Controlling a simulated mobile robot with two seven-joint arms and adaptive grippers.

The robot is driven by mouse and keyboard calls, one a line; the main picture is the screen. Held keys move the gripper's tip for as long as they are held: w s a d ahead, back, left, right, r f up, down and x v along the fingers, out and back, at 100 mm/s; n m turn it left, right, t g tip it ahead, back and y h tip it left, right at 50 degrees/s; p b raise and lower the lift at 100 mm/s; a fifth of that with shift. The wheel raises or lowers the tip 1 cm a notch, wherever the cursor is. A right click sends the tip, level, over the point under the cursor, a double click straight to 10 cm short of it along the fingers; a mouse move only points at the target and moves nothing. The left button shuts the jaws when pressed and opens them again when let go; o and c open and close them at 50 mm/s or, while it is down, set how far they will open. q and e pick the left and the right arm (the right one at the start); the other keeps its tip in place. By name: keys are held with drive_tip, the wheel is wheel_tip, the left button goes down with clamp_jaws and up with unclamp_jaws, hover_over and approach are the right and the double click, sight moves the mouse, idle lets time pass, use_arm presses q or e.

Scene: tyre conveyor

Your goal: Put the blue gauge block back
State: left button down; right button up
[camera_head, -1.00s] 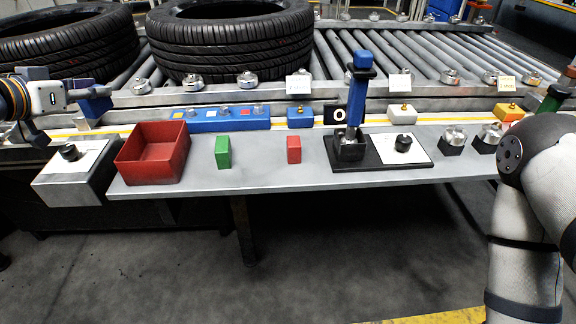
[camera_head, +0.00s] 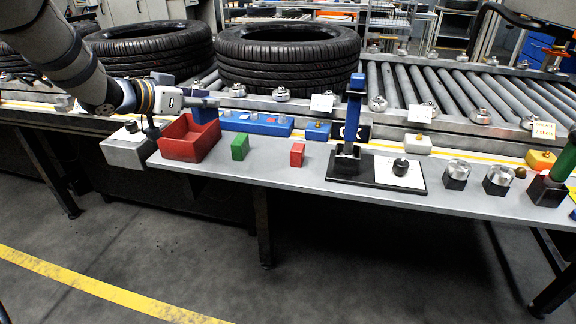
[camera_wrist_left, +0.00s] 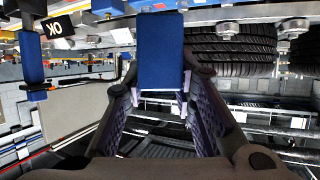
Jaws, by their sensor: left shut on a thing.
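My left gripper (camera_head: 197,102) is shut on the blue gauge block (camera_head: 207,112) and holds it above the right part of the red bin (camera_head: 183,143). In the left wrist view the blue block (camera_wrist_left: 162,48) stands between the two fingers, its broad face to the camera. A green block (camera_head: 240,146) and a red block (camera_head: 297,154) stand apart on the grey bench, right of the bin. A long blue holder (camera_head: 262,126) with coloured marks lies behind them.
A blue-handled stamp (camera_head: 353,115) stands on a black base to the right. Metal cylinders on black blocks (camera_head: 456,182) and a green-handled tool (camera_head: 566,160) are farther right. Tyres (camera_head: 288,65) lie on the roller conveyor behind. The bench's front strip is clear.

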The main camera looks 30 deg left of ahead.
use_arm(q)
drive_tip(key=shift+d, duration=0.2)
drive_tip(key=w+d+f+b, duration=0.1)
drive_tip(key=w+d+f, duration=0.3)
drive_tip(key=w+d+f+b, duration=0.2)
drive_tip(key=w+d+f, duration=0.2)
drive_tip(key=d+f, duration=0.1)
drive_tip(key=shift+w, duration=0.1)
drive_tip(key=shift+w+d+f, duration=0.35)
drive_tip(key=shift+w+f, duration=0.1)
drive_tip(key=f, duration=0.1)
drive_tip(key=f+b, duration=0.1)
drive_tip(key=f, duration=0.1)
drive_tip(key=shift+w+d+f, duration=0.15)
drive_tip(key=shift+d+f, duration=0.05)
drive_tip(key=shift+f, duration=0.1)
drive_tip(key=shift+r, duration=0.2)
drive_tip(key=shift+f, duration=0.25)
drive_tip(key=c, duration=1.3)
unclamp_jaws()
use_arm(e)
drive_tip(key=s+f+g, duration=0.2)
drive_tip(key=s+f, duration=0.3)
